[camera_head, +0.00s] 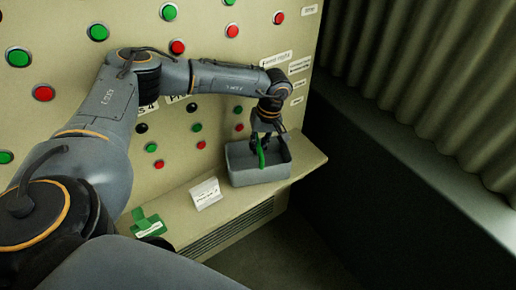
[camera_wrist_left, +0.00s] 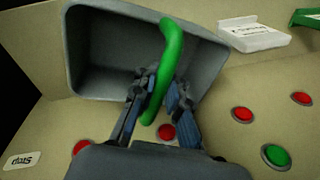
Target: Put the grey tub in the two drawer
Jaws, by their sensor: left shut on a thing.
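The grey tub (camera_head: 262,177) is an open box at the right end of the panel's ledge, and it also shows in the left wrist view (camera_wrist_left: 86,50). A green curved bar (camera_head: 261,152), which looks like the tub's handle, rises over its opening; it also shows in the left wrist view (camera_wrist_left: 172,45). My left gripper (camera_head: 259,145) reaches down at the tub, its fingers shut on this green bar in the left wrist view (camera_wrist_left: 160,92). I cannot tell whether the tub touches the ledge. No drawer marked two is readable. My right gripper is not in view.
A white labelled block (camera_head: 206,193) and a green item (camera_head: 148,223) stand on the ledge (camera_head: 235,205) left of the tub. The panel (camera_head: 215,55) behind carries red and green buttons and labels. Right of the ledge is a dark gap, then a corrugated wall (camera_head: 430,70).

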